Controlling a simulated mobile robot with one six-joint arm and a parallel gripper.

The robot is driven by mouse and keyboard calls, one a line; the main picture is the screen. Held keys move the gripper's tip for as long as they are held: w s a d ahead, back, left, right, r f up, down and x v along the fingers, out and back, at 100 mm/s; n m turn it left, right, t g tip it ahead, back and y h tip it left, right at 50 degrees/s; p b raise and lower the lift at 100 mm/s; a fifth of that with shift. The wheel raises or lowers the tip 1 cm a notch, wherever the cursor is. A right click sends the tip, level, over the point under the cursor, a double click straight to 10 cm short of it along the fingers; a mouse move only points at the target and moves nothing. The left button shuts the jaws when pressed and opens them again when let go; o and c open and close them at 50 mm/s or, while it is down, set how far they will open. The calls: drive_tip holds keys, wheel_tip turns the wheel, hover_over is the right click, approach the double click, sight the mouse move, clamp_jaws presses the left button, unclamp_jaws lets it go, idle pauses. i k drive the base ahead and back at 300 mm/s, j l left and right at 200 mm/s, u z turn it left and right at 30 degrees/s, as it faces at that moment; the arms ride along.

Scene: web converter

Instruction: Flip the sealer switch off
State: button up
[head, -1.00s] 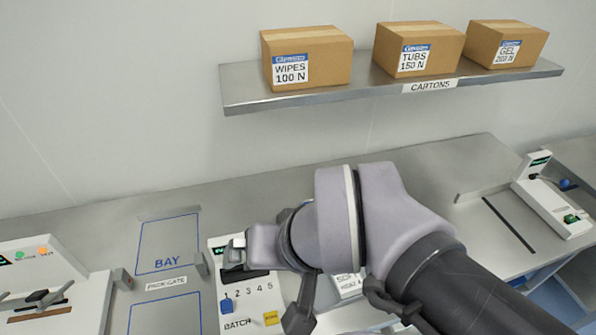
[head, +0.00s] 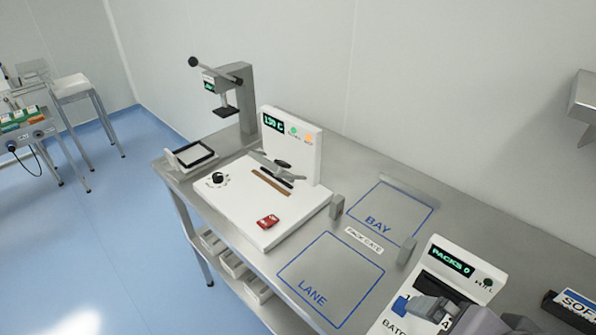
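The sealer (head: 240,215) is a white machine on the steel bench, with a back panel whose green display reads about 130 C. Its red switch (head: 268,222) lies on the front right of the white base; I cannot read which way it is set. A black dial (head: 217,180) sits at the base's left. A dark lever and jaw (head: 272,165) cross the middle over a brown strip. My gripper (head: 432,308) is at the bottom right by the batch counter, well away from the switch. It is partly cut off, and its fingers are not clear.
A batch counter (head: 452,260) showing PACKS 0 stands at the lower right. Blue-outlined LANE (head: 325,280) and BAY (head: 385,212) areas are empty, with grey gate posts (head: 336,207) between. A lever press (head: 240,95) stands behind the sealer. Floor at left is open.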

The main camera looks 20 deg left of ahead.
sight(267, 222)
drive_tip(key=u, duration=1.4)
drive_tip(key=i+j+z, duration=0.3)
drive_tip(key=i+j, duration=0.2)
